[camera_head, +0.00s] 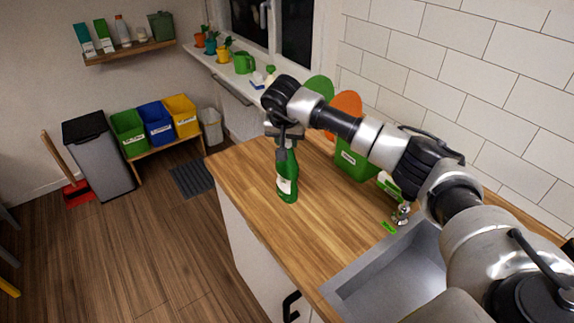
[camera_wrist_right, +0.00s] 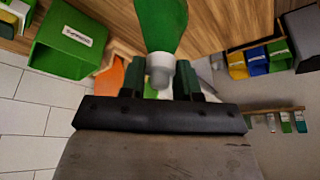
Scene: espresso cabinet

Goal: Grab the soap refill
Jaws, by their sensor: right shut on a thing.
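The soap refill is a green bottle (camera_head: 288,185) with a pale label, upright over the wooden counter near its left edge. I cannot tell whether its base touches the wood. My right gripper (camera_head: 286,140) comes from above and is shut on the bottle's top, hiding its neck in the head view. In the right wrist view the green bottle (camera_wrist_right: 162,25) and its pale grey cap (camera_wrist_right: 160,70) show, with the cap between the fingers of my right gripper (camera_wrist_right: 163,84). My left gripper is not in view.
The wooden counter (camera_head: 245,165) has a green bin (camera_head: 352,165) at the back and a grey sink (camera_head: 385,275) at the front right. A window sill (camera_head: 222,70) holds pots. Coloured bins (camera_head: 157,125) stand on the left. Much of the counter left of the sink is clear.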

